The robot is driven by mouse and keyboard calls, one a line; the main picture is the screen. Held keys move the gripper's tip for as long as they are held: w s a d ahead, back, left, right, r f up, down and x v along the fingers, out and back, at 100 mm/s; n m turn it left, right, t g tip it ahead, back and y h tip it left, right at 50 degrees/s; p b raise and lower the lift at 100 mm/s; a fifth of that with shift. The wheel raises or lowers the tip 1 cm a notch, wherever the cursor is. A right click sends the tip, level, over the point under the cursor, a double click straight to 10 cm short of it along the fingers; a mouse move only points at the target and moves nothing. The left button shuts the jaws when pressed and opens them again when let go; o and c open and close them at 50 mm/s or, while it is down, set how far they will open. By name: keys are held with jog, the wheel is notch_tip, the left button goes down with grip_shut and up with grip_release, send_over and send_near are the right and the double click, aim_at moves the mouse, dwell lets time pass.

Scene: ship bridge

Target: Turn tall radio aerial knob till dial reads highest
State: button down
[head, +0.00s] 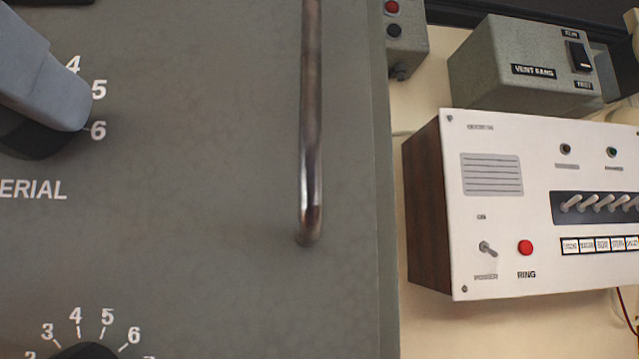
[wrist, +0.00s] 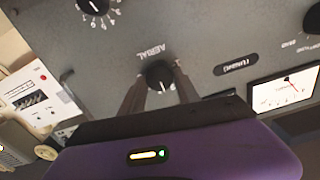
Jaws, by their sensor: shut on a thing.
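The aerial knob (wrist: 158,75) is black and round with a light pointer mark, on the grey radio panel (wrist: 215,40). Its AERIAL label reads upside down in the wrist view. My gripper (wrist: 158,71) is shut on the knob, a finger on each side. In the head view a grey finger covers most of the black knob (head: 32,138) at the left edge, beside the numbers 4, 5 and 6. The white dial (wrist: 285,90) with a red needle is at the right of the wrist view, partly cut off. I cannot read its value.
A metal bar handle (head: 311,130) stands out from the panel right of the knob. A second numbered knob (head: 84,351) is below. Right of the radio are a white-fronted intercom box (head: 500,265) and a grey vent box (head: 490,60).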

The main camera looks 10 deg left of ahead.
jog(key=shift+m+b, duration=0.85)
jog(key=shift+m, duration=1.35)
jog(key=c, duration=0.9)
grip_release()
jog(key=shift+s, duration=0.1)
